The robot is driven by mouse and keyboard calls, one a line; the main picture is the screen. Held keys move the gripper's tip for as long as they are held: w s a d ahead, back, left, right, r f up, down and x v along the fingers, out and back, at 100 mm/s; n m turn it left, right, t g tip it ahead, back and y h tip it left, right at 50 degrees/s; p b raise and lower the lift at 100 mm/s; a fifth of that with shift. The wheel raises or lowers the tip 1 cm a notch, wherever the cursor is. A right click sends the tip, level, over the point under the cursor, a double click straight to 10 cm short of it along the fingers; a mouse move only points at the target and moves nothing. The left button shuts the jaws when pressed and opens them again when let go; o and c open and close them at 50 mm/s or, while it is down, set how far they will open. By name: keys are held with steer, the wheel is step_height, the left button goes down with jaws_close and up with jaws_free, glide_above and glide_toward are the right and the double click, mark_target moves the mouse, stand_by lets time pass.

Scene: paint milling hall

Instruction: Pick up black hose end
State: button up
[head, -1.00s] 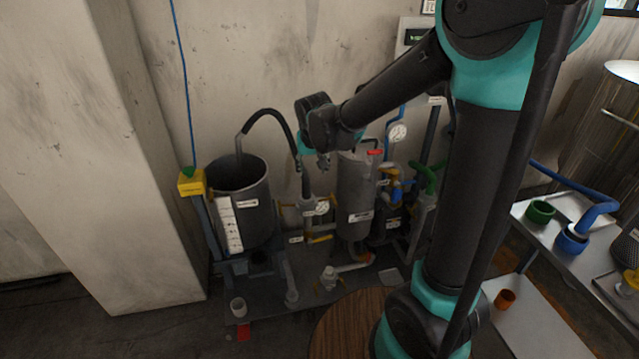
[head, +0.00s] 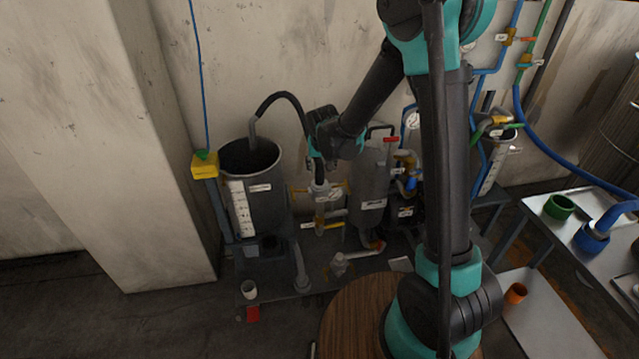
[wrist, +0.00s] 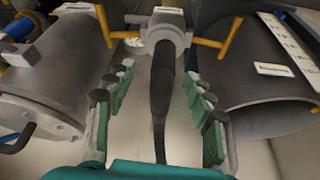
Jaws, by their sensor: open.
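The black hose (head: 280,95) arcs up from the grey open tank (head: 262,207) and comes down toward the valve fitting below my gripper. In the wrist view the black hose end (wrist: 163,77) runs between my fingers to a grey fitting (wrist: 166,22) with yellow handles. My gripper (wrist: 158,88) is open, one finger on each side of the hose, with a visible gap on both sides. In the head view my gripper (head: 318,152) is at the downward leg of the hose and hides part of it.
The grey cylindrical vessel (head: 370,188) with a red-tagged handle stands close right of my gripper. A yellow box (head: 204,167) is left of the tank. Blue pipes and gauges stand behind my arm. A side table (head: 555,232) at right holds a green ring.

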mark_target(320, 172)
steer(key=shift+a+x, duration=0.1)
steer(key=shift+x, duration=1.4)
steer(key=shift+a+x, duration=0.15)
steer(key=shift+x, duration=1.35)
steer(key=shift+s, duration=0.1)
jaws_close()
